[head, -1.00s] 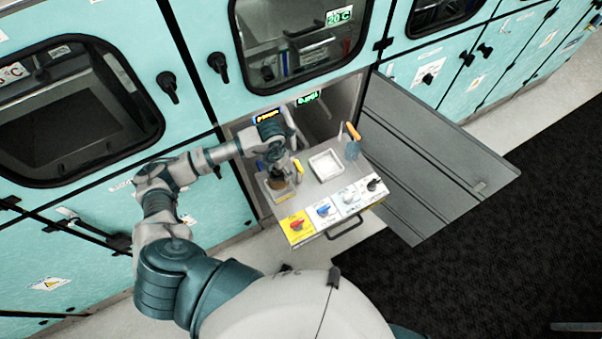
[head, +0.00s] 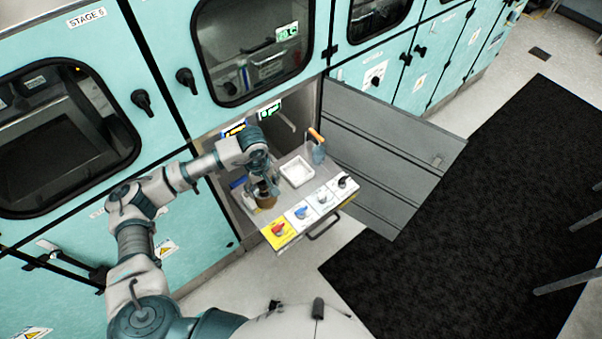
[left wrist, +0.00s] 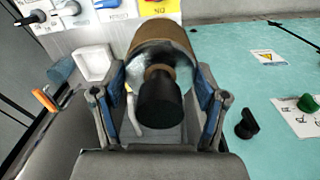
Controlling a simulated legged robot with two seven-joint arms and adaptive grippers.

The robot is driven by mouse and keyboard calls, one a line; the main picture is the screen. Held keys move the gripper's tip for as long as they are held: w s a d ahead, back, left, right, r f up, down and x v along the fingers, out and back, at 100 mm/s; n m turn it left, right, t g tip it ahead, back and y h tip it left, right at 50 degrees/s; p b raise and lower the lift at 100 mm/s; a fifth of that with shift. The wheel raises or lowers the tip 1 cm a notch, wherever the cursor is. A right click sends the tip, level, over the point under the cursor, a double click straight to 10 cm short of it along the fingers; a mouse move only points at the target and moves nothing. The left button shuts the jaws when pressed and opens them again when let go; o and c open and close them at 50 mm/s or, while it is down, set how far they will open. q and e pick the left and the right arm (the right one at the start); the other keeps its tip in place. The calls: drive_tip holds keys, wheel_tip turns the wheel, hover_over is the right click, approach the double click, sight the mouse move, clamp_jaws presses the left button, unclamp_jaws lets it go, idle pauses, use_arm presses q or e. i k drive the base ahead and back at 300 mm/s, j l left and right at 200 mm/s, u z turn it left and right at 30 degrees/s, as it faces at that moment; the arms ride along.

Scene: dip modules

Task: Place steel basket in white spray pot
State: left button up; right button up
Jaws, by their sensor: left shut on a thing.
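My left gripper (head: 264,187) is shut on the steel basket (head: 266,201), above the left part of the pulled-out drawer. In the left wrist view the basket (left wrist: 163,50) is a round body with a brown side, a steel-grey end and a black knob-like handle facing the camera, with a blue-padded finger on each side. The white spray pot (head: 296,171) is a square, white, open tray right of the gripper on the drawer top. It also shows in the left wrist view (left wrist: 93,63), apart from the basket. My right gripper is out of view.
The drawer front has several coloured knobs on a label panel (head: 301,213). An orange-handled tool (head: 317,140) stands behind the white pot. An open grey door (head: 385,150) bounds the right side. Teal cabinets line the back; the black mat (head: 480,210) is clear.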

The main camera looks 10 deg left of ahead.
sight(296, 174)
drive_tip(key=i+l, duration=0.55)
drive_tip(key=i, duration=0.4)
